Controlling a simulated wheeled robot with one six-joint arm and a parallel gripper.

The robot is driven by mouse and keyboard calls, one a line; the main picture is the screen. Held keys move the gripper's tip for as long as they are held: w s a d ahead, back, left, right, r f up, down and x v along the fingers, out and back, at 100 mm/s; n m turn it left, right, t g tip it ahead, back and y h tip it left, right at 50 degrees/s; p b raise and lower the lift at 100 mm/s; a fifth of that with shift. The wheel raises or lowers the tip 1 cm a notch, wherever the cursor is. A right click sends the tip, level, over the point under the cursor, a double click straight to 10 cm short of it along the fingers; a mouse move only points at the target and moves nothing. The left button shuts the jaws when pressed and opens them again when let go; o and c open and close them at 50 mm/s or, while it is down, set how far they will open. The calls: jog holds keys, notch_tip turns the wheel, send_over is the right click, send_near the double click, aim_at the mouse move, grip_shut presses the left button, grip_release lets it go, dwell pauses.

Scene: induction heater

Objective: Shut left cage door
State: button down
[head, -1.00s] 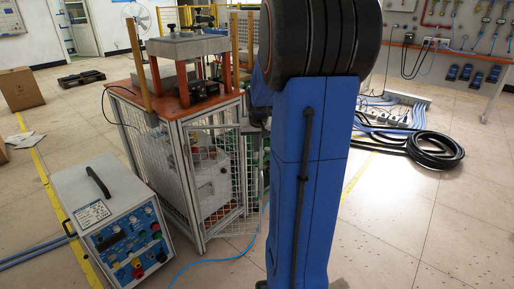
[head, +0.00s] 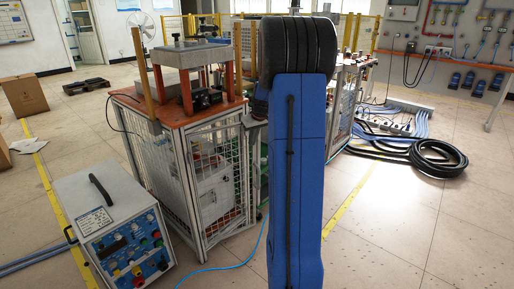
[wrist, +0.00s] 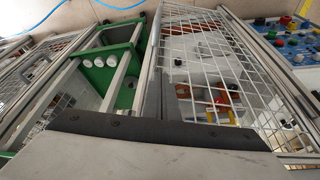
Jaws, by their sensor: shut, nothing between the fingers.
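The cage (head: 168,133) is a metal frame with wire mesh sides under an orange top, left of my blue arm in the head view. A mesh door panel (head: 226,178) shows on its right-hand face, close to the frame; I cannot tell whether it is fully shut. In the wrist view, a mesh panel (wrist: 222,72) fills the right half, with white boxes behind it. My gripper (wrist: 160,98) is shut and empty, its dark fingers beside the panel's left edge; contact is unclear. In the head view, my arm hides most of the gripper.
A white control box (head: 112,228) stands on the floor at front left. A blue cable (head: 232,267) runs across the floor. A green-framed unit (wrist: 112,62) lies left of the gripper in the wrist view. Black hoses (head: 436,160) lie at right; floor at front right is clear.

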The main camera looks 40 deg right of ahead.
jog(key=w+d+n+y, duration=0.1)
jog(key=w+n, duration=0.3)
jog(key=w, duration=0.5)
jog(key=shift+w+d+r, duration=0.15)
jog(key=shift+w+d, duration=0.05)
jog(key=shift+w, duration=0.15)
